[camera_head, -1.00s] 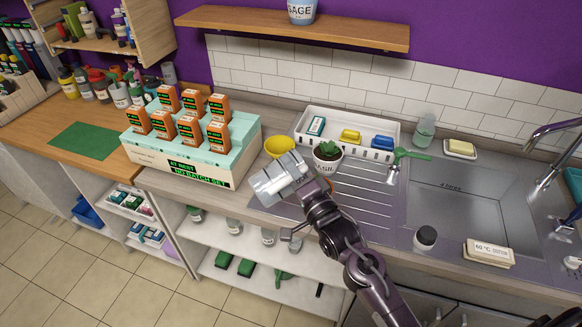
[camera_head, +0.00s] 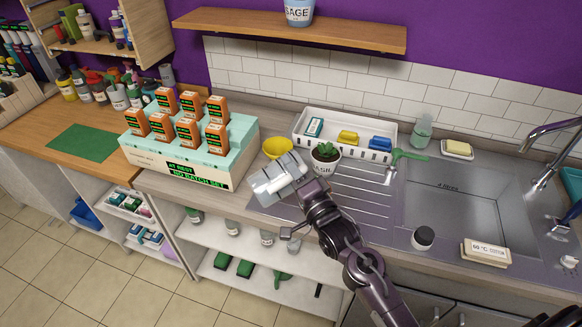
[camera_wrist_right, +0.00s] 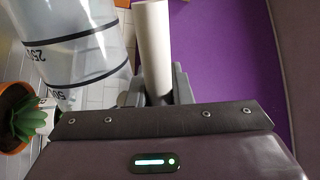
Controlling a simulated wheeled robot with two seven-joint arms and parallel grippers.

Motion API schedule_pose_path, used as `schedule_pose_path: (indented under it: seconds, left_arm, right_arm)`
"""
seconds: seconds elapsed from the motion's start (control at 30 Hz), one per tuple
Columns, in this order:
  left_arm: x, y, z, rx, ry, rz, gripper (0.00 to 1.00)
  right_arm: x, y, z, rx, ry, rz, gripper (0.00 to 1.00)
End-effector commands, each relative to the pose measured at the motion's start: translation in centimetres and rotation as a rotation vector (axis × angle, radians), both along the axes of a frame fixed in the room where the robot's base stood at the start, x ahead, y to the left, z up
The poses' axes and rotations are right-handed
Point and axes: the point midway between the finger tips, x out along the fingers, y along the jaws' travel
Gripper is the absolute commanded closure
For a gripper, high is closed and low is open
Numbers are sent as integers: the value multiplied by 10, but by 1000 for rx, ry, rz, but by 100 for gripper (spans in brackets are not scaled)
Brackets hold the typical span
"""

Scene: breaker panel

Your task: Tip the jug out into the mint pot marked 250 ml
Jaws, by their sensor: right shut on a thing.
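My right gripper (camera_head: 282,178) is above the counter left of the sink's drainer. In the right wrist view its fingers are shut on the white bar handle of the jug (camera_wrist_right: 80,42), a clear vessel with dark rings and volume marks. A pot marked SAGE (camera_head: 299,12) is on the wall shelf. I see no pot marked mint. My left gripper is out of view.
A yellow bowl (camera_head: 277,147) is just behind the gripper. A white tray (camera_head: 302,136) with coloured items stands against the tiles. The box of orange cartons (camera_head: 185,165) is to the left. The sink (camera_head: 455,205) is to the right, with a dark-topped jar (camera_head: 422,238) on its front edge.

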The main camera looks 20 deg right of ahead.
Motion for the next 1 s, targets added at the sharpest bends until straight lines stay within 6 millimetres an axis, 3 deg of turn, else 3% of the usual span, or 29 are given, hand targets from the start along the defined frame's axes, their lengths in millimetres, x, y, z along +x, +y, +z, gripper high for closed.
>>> schedule_pose_path:
  seconds: [1.0]
  left_arm:
    - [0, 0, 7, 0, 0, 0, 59]
  right_arm:
    - [2, -5, 5, 49, 7, -1, 100]
